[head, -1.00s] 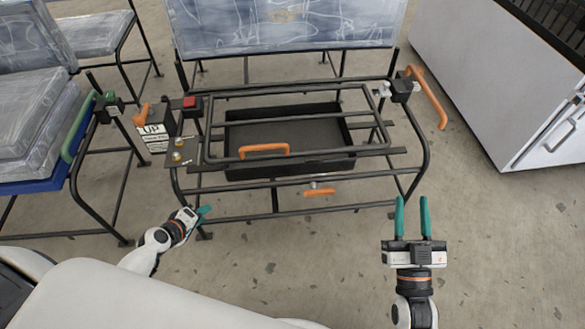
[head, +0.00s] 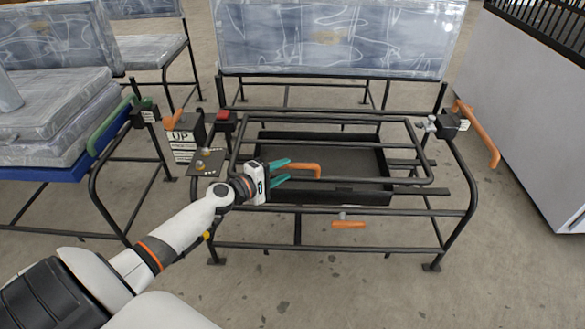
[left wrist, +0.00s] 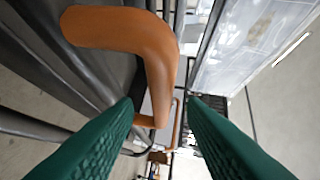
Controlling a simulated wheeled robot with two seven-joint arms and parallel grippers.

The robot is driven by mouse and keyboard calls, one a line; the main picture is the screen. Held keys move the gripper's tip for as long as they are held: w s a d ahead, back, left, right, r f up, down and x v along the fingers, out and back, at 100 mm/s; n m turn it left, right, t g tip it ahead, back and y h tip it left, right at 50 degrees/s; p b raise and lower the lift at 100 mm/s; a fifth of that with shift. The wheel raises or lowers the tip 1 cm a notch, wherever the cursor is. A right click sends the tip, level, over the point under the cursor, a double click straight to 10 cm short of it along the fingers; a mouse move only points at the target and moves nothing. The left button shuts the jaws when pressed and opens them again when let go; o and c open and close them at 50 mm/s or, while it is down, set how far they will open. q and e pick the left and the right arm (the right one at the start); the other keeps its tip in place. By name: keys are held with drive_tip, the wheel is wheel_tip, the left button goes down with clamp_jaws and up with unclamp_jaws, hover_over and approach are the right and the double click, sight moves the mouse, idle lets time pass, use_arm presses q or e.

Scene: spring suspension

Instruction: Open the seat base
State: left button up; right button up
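The seat base is a black tubular frame (head: 455,205) with a bar grid (head: 425,152) over a dark box (head: 345,197). An orange handle (head: 305,165) is on the grid's front left part. My left gripper (head: 290,170) is at the handle's left end, its green fingers apart and pointing right. In the left wrist view the orange handle (left wrist: 125,30) is large and close, its bend lying ahead of the gap between the open fingers (left wrist: 162,105). I cannot tell whether they touch it. The grid lies flat. My right gripper is out of view.
A second orange handle (head: 348,225) hangs under the front rail. An orange lever (head: 478,135) is at the right, and a box labelled UP (head: 183,140) at the left. Wrapped cushions (head: 50,115) stand left, a white cabinet (head: 530,120) right. Front floor is clear.

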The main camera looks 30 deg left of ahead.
sight(288, 168)
use_arm(q)
drive_tip(key=shift+x, duration=2.1)
clamp_jaws()
